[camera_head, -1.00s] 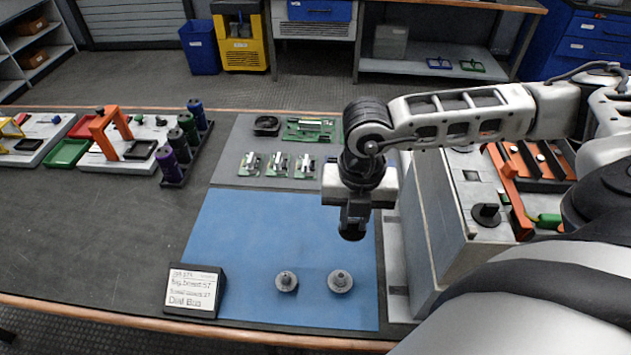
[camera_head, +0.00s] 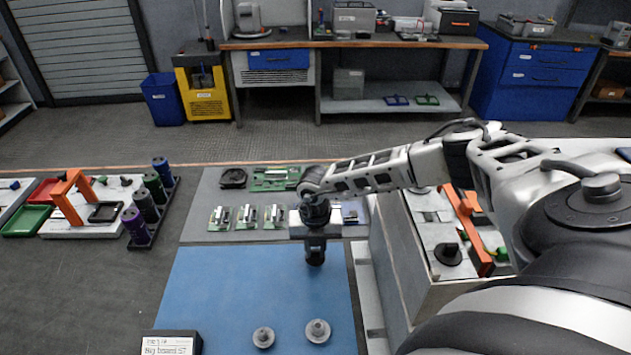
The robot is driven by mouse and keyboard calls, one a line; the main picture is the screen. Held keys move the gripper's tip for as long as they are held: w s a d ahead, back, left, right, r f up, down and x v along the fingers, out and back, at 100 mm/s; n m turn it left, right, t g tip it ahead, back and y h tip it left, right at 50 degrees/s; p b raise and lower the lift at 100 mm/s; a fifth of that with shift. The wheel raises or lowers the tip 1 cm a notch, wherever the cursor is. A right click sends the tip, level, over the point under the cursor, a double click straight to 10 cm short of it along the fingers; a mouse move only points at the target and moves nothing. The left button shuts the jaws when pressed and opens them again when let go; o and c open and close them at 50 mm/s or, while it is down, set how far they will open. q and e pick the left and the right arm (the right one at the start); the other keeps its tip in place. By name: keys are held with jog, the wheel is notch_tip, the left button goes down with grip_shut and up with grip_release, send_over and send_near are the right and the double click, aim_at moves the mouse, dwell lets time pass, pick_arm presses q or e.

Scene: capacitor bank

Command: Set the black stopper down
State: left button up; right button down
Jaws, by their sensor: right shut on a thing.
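My right gripper (camera_head: 316,240) is shut on the black stopper (camera_head: 316,256), which shows as a dark round piece at its fingertips. The gripper points down above the far right part of the blue mat (camera_head: 215,292). Whether the stopper touches the mat is hard to tell. Two grey round knobbed pieces, one on the left (camera_head: 263,337) and one on the right (camera_head: 318,331), stand on the mat nearer to me. My left gripper is not in view.
Green circuit boards (camera_head: 247,217) lie on the grey mat behind the blue one. A light box with a black knob (camera_head: 448,254) stands to the right. A rack of coloured cylinders (camera_head: 150,205) stands to the left. The blue mat's middle is clear.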

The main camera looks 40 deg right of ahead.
aim_at(315, 251)
jog(key=shift+f, duration=0.55)
jog(key=shift+f, duration=0.1)
jog(key=c, duration=1.3)
grip_release()
notch_tip(315, 251, up, 12)
jog(key=shift+b, duration=0.35)
